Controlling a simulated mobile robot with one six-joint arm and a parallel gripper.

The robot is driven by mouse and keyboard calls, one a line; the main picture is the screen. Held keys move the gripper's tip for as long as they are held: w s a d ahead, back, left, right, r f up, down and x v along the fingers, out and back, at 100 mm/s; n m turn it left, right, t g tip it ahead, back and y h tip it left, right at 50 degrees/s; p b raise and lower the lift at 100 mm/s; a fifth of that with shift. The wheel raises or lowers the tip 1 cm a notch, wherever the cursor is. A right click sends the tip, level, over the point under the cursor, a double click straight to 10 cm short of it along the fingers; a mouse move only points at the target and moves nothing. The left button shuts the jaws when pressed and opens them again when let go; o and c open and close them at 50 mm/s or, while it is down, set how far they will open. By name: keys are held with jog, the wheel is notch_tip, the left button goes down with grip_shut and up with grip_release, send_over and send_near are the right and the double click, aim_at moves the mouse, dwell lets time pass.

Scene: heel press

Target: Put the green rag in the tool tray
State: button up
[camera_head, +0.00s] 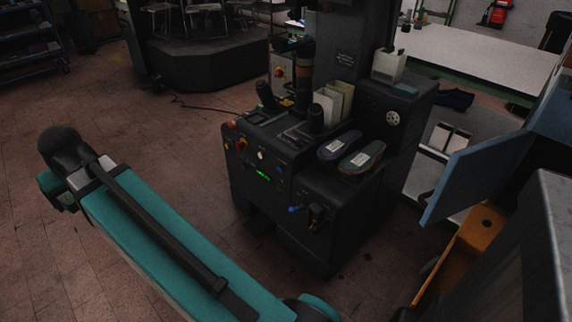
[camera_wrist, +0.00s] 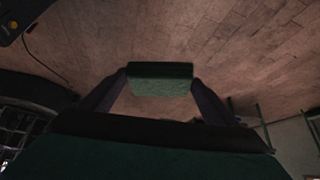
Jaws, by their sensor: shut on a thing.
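In the wrist view my gripper (camera_wrist: 160,82) is shut on the green rag (camera_wrist: 160,80), a small folded block with a darker upper edge. The rag sits between the two dark fingers, with the brick-patterned floor behind it. In the head view my arm reaches to the left over open floor, well apart from the black machine; the gripper and the rag cannot be made out there. No tool tray can be told for sure in either view.
The black press machine (camera_head: 310,235) stands at the centre, with two shoe soles (camera_head: 352,150) and pale upright pieces (camera_head: 333,103) on top. A pale workbench (camera_head: 480,55) is behind right. A blue panel (camera_head: 475,175) and orange box (camera_head: 470,245) are at right.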

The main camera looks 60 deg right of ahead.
jog(key=s+d+f+m+g+h+b, duration=0.15)
jog(key=s+d+f+m+b, duration=0.35)
jog(key=d, duration=0.6)
jog(key=s+d+f+m+g+h+b, duration=0.15)
jog(key=s+d+f+b, duration=0.35)
jog(key=d, duration=0.6)
jog(key=s+d+f+m+h+b, duration=0.2)
jog(key=s+d+m+b, duration=0.4)
jog(key=d, duration=0.5)
jog(key=s+d+f+m+g+b, duration=0.2)
jog(key=s+d, duration=0.3)
jog(key=s, duration=0.5)
jog(key=s+d+f+m+g+b, duration=0.2)
jog(key=s+d+f+m+b, duration=0.2)
jog(key=s, duration=0.7)
jog(key=s+d+f+m+g+b, duration=0.2)
jog(key=s+d+f+m+b, duration=0.1)
jog(key=s+d, duration=0.4)
jog(key=s+m+b, duration=0.1)
jog(key=s+b, duration=0.1)
jog(key=s, duration=0.1)
jog(key=shift+s, duration=0.4)
jog(key=shift+f, duration=0.1)
jog(key=d+p, duration=0.1)
jog(key=w+d+p, duration=0.1)
jog(key=shift+w+d, duration=0.1)
jog(key=shift+d, duration=0.3)
jog(key=shift+d+p, duration=0.1)
jog(key=shift+p, duration=0.3)
